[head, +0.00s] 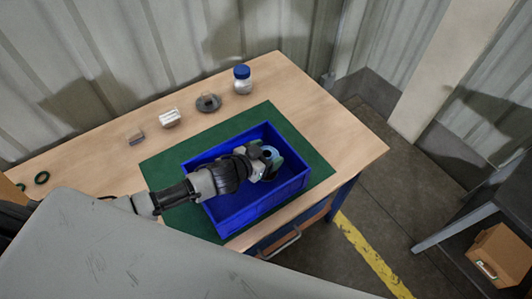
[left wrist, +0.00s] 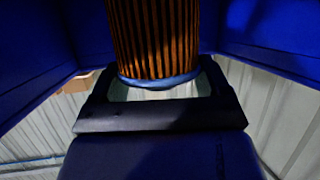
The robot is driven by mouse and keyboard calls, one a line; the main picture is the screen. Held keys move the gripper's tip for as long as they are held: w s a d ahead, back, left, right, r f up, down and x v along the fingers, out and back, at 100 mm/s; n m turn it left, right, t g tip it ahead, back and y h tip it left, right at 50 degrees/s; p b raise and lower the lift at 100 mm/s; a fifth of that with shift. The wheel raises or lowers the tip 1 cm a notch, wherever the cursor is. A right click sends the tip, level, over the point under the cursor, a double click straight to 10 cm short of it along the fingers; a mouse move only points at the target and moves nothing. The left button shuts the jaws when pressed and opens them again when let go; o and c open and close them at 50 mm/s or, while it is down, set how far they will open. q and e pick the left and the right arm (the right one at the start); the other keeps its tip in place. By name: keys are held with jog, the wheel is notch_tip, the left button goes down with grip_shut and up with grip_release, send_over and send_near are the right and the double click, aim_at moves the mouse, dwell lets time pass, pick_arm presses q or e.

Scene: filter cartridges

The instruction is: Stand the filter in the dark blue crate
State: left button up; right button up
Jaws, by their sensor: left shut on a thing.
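The dark blue crate (head: 268,206) stands open on a green mat on the table. My left gripper (head: 266,163) reaches into it from the left, near its right end, and is shut on the filter. In the head view the filter (head: 270,151) shows only its round blue end with a hole, facing up; my gripper hides the rest. In the left wrist view the filter (left wrist: 155,38) shows brown pleats and a blue end band, with blue crate walls on both sides. I cannot tell whether it touches the crate floor. My right gripper is not in view.
The green mat (head: 160,172) lies under the crate. A cardboard box (head: 499,254) sits on a shelf at right.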

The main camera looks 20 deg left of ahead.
pick_arm(q)
jog(key=shift+f, duration=0.15)
jog(key=o, duration=1.1)
jog(key=shift+r, duration=0.2)
jog(key=b+v, duration=0.1)
jog(key=v, duration=0.6)
jog(key=shift+s+a+r, duration=0.15)
jog(key=shift+s, duration=0.05)
